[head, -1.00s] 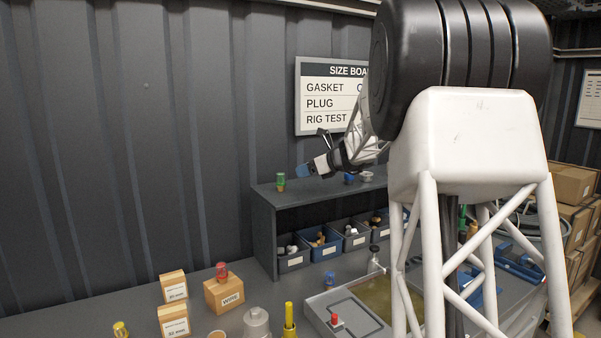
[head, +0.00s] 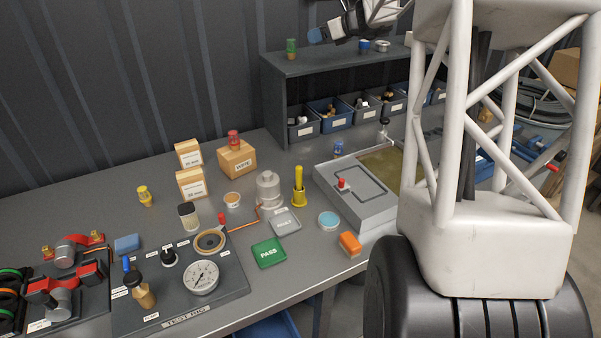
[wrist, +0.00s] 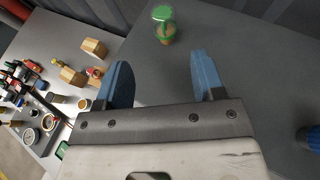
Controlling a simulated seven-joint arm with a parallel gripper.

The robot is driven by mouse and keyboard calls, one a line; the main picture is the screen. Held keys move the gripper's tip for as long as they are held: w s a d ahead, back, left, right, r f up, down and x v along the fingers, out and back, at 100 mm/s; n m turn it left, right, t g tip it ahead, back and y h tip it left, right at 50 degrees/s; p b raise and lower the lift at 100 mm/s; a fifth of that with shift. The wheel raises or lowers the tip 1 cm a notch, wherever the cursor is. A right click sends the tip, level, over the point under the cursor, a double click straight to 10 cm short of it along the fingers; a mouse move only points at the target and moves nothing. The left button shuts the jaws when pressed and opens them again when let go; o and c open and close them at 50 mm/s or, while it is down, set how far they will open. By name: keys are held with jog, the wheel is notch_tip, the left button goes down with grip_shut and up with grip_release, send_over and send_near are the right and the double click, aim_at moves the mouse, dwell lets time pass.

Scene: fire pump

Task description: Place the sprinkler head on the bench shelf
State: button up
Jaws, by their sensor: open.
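A small sprinkler head with a green cap and brass-coloured base (head: 291,48) stands upright on top of the grey bench shelf (head: 335,63), near its left end. It also shows in the wrist view (wrist: 164,28), beyond the fingertips and apart from them. My gripper (head: 315,36) is just right of it in the head view, above the shelf top. In the wrist view its blue fingers (wrist: 160,75) are spread with nothing between them. Similar heads stand elsewhere: a red-capped one (head: 234,139) on a carton, a yellow one (head: 144,195) and a blue one (head: 338,148).
A blue-topped piece (head: 363,46) and a pale ring-like piece (head: 382,46) stand farther right on the shelf top. Labelled bins (head: 303,124) fill the shelf below. The bench holds cartons (head: 193,184), a pressure gauge (head: 201,278) and a grey tank (head: 350,195).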

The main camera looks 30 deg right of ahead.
jog(key=s+a+f+n+g+h, duration=0.25)
jog(key=s+a+n+g, duration=0.35)
jog(key=s+a+n, duration=1.3)
jog(key=s+a+f+n+g+h, duration=0.1)
jog(key=s+a+f+n, duration=0.2)
jog(key=s, duration=0.7)
jog(key=s+a+f+n+g+h, duration=0.1)
jog(key=s+a+f+n+h, duration=0.1)
jog(key=s+a+f+n, duration=0.2)
jog(key=s+a+f+n+h, duration=0.2)
jog(key=s+a, duration=0.6)
jog(key=s, duration=1)
notch_tip(320, 180, down, 2)
jog(key=shift+s+f+n+g, duration=0.25)
jog(key=shift+n+g, duration=0.15)
jog(key=shift+n, duration=0.3)
